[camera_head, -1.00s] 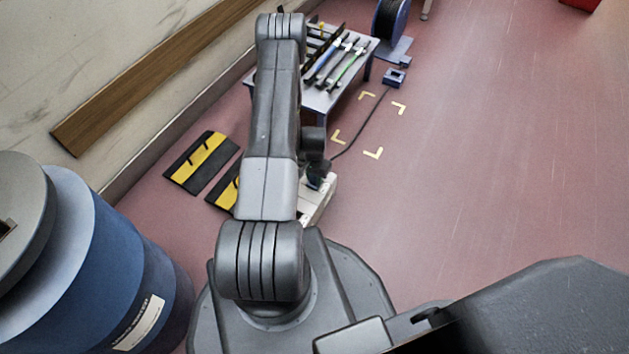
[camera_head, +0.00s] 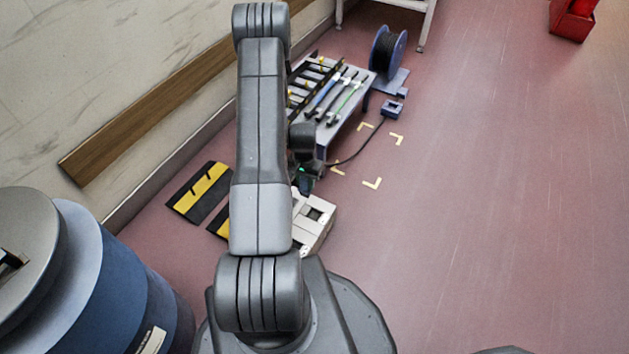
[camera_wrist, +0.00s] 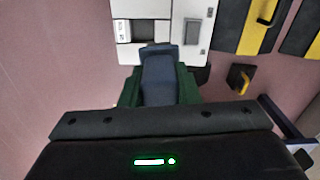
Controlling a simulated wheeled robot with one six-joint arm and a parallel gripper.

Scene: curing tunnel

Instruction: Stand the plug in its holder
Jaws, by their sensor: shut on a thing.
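The dark blue plug (camera_wrist: 158,80) sits between the dark green fingers of my gripper (camera_wrist: 157,92) in the wrist view. The gripper is shut on it. In the head view my gripper (camera_head: 306,186) hangs at the far edge of a white block (camera_head: 310,230), and the plug is too small to make out there. The block has a dark square opening, also seen in the wrist view on the white block (camera_wrist: 120,10) just beyond the plug's end. I cannot tell whether this block is the holder. The plug appears apart from the opening; its height above the block is unclear.
A black cable (camera_head: 352,154) runs from my gripper toward a small blue box (camera_head: 393,108) with a square hole. A low table (camera_head: 340,125) holds several tools. Black-yellow plates (camera_head: 201,190) lie left. A cable reel (camera_head: 388,55) stands behind.

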